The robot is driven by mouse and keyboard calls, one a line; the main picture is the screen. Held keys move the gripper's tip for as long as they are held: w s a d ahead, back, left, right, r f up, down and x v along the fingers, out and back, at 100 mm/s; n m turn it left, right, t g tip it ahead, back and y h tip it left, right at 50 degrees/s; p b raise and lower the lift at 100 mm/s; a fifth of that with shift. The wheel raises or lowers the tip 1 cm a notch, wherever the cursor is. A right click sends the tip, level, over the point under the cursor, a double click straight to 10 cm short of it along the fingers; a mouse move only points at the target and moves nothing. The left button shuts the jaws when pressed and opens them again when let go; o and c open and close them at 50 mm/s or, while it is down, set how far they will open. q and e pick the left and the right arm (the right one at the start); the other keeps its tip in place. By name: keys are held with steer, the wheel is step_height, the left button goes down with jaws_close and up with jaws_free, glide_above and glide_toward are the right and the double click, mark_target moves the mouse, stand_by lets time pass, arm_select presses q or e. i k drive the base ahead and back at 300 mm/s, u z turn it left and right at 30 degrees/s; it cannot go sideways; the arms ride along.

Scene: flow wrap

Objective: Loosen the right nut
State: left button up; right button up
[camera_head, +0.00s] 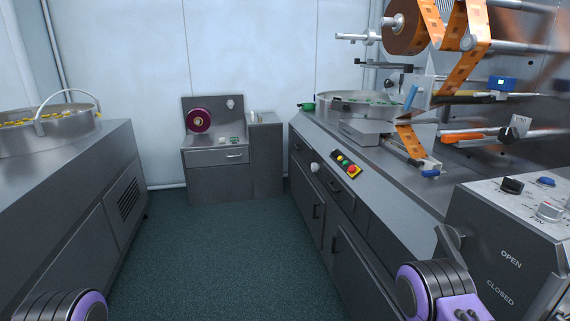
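I cannot pick out the right nut for certain. A roll of brown and orange film (408,28) sits on a shaft at the upper right. A silver fitting with a crossbar (370,38) is on the shaft's left end; I cannot tell whether it is a nut. Orange film (470,60) runs down from the roll to the wrapping machine. Purple and dark parts of my arms show at the bottom left and bottom right edges. Neither gripper's fingers show, so neither is seen touching anything.
The wrapping machine's long grey counter (375,185) runs along the right, with a button panel (346,164). A control box marked OPEN and CLOSED (500,250) stands at the near right. A grey cabinet with a round metal bowl (50,140) is left. The floor (220,255) between is clear.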

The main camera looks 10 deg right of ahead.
mark_target(384, 21)
steer(key=i, duration=3.35)
steer(key=z, duration=2.3)
